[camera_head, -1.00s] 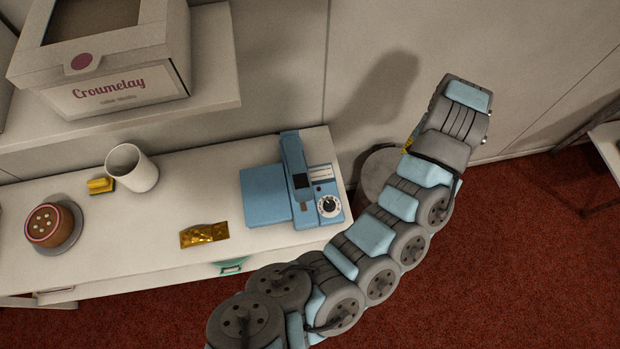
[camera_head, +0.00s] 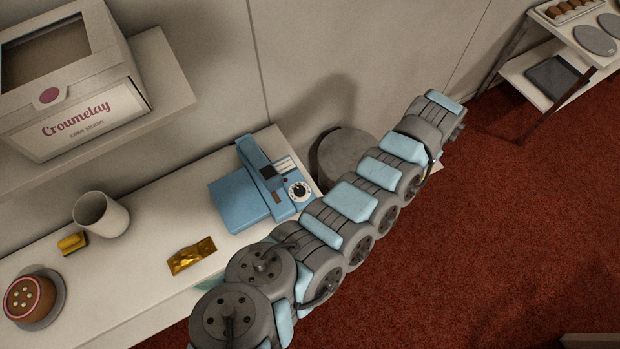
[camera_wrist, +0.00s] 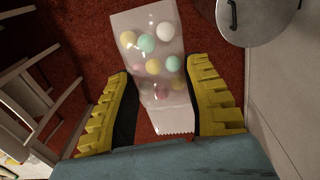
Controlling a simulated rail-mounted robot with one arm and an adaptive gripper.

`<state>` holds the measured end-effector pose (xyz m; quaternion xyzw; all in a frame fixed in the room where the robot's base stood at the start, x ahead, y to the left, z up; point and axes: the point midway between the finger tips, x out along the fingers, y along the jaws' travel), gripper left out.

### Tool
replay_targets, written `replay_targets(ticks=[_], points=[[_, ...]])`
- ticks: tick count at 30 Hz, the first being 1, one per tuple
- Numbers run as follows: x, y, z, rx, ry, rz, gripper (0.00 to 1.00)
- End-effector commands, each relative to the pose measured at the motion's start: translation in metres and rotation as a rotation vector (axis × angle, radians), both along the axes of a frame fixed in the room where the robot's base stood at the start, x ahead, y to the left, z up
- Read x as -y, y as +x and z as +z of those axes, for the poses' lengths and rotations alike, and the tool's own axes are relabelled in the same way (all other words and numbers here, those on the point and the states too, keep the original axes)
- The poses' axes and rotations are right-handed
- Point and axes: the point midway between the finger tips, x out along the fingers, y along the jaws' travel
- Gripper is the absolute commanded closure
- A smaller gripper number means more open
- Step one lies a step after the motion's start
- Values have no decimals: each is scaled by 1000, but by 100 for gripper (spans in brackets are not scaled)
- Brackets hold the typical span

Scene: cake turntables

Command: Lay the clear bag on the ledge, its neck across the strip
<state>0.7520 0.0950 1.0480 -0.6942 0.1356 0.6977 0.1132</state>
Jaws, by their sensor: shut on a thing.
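The clear bag (camera_wrist: 150,50) holds several pastel balls in yellow, green, pink and white. My gripper (camera_wrist: 163,80) is shut on the bag, with a yellow ribbed finger at each side, and its serrated end lies toward the palm. The bag hangs over the red floor, off the table. The blue sealer (camera_head: 270,180) stands on the table's right end, with a flat blue ledge (camera_head: 238,203), a raised arm and a dial. I cannot make out the strip clearly.
A round grey lidded bin (camera_head: 345,155) stands beyond the table's right end. A boxed shelf is above.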

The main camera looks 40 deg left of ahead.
Motion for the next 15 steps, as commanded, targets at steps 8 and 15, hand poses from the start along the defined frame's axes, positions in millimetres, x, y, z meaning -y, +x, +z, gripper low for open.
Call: replay_targets(ticks=[8,15], points=[[-46,-28,-34,-9,-16,-86,86],[-82,-63,-61,-15,-24,-121,86]])
